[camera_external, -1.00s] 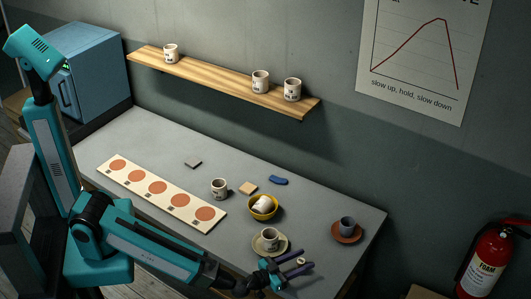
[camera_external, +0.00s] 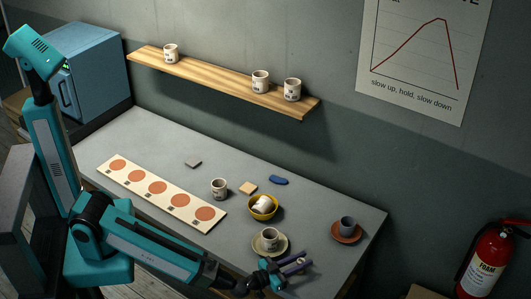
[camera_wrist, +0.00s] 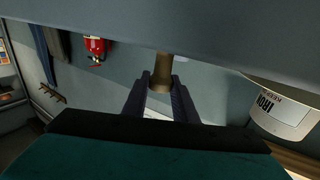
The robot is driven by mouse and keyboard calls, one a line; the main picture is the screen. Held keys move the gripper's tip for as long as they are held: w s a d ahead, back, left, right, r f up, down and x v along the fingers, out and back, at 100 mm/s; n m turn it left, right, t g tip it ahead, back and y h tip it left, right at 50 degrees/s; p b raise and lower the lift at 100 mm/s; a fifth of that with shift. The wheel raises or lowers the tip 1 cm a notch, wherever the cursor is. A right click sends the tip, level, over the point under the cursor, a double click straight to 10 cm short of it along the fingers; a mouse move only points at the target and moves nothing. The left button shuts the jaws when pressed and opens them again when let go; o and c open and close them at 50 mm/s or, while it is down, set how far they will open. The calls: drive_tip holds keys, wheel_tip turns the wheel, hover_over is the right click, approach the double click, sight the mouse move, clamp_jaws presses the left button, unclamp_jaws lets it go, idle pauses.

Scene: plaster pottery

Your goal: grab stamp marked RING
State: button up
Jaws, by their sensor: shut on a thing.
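My gripper (camera_external: 297,266) is low over the front right part of the table, in front of the cup on the saucer. In the wrist view its two fingers (camera_wrist: 160,98) are shut on a brown, roughly cylindrical stamp handle (camera_wrist: 162,70). The handle stands against the grey surface at the top of that view. In the external view the stamp is small and mostly hidden between the fingers. No RING marking can be read on it in either view.
In the wrist view a white vessel (camera_wrist: 283,113) marked IRON is at the right.

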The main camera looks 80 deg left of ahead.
sight(299, 256)
drive_tip(key=shift+r, duration=0.1)
drive_tip(key=shift+r+b, duration=0.55)
drive_tip(key=shift+r, duration=1.85)
wheel_tip(299, 256, up, 5)
drive_tip(key=p, duration=0.4)
